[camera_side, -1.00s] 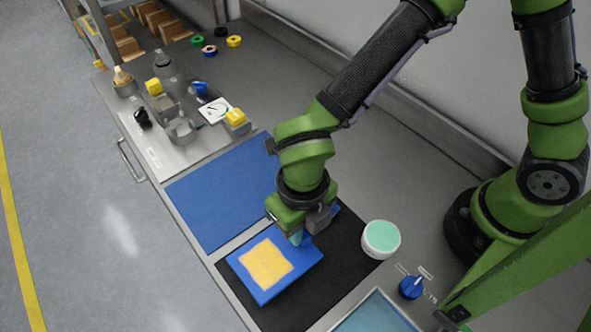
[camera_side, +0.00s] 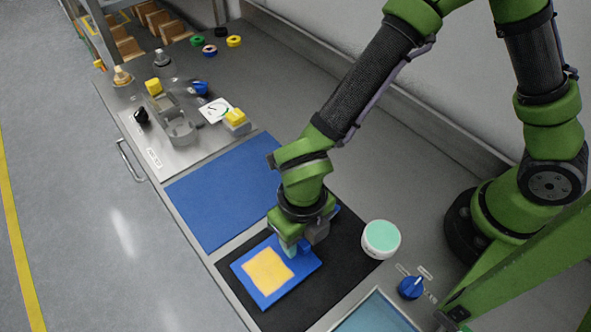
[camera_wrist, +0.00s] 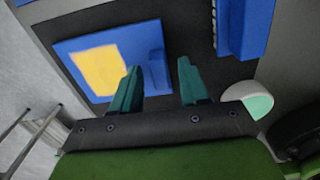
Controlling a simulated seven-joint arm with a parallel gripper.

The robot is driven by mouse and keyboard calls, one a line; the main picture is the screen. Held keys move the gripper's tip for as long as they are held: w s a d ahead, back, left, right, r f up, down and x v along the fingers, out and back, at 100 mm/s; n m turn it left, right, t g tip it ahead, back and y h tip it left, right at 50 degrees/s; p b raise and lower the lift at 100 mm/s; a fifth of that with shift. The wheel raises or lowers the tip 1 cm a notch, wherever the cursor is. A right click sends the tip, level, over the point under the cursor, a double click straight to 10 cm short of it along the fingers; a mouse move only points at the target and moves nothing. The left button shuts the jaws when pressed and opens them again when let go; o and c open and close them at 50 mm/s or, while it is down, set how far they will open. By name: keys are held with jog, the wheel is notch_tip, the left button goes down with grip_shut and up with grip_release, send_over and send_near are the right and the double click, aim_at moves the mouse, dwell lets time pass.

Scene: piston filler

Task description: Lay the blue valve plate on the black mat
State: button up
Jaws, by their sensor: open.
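The blue valve plate (camera_side: 295,283), with a yellow square on its face, lies on the black mat (camera_side: 340,262) in the side view. It also shows in the wrist view (camera_wrist: 75,55), with a raised blue block (camera_wrist: 157,65) at one end. My gripper (camera_side: 292,248) is low over that end of the plate. In the wrist view my gripper (camera_wrist: 160,68) is open, its two teal fingers apart on either side of the raised block. Whether either finger touches the block I cannot tell.
A white tub with a mint top (camera_side: 381,239) stands at the mat's right edge, by a blue knob (camera_side: 411,287). Another blue part (camera_wrist: 243,28) lies near the plate, mostly hidden by my arm in the side view. A bare blue mat (camera_side: 222,195) is to the left.

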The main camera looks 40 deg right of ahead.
notch_tip(320, 180, up, 12)
jog(key=w+d+r+n+t+y, duration=0.1)
jog(key=d+r+n+t, duration=0.2)
jog(key=d+n, duration=1)
jog(key=w+d+r+n+t+y, duration=0.1)
jog(key=d+r+n+t, duration=0.3)
jog(key=d+n, duration=0.9)
notch_tip(320, 180, up, 4)
jog(key=n, duration=0.5)
jog(key=shift+d+f+n, duration=0.15)
jog(key=shift+f+n, duration=0.1)
jog(key=shift+n, duration=0.15)
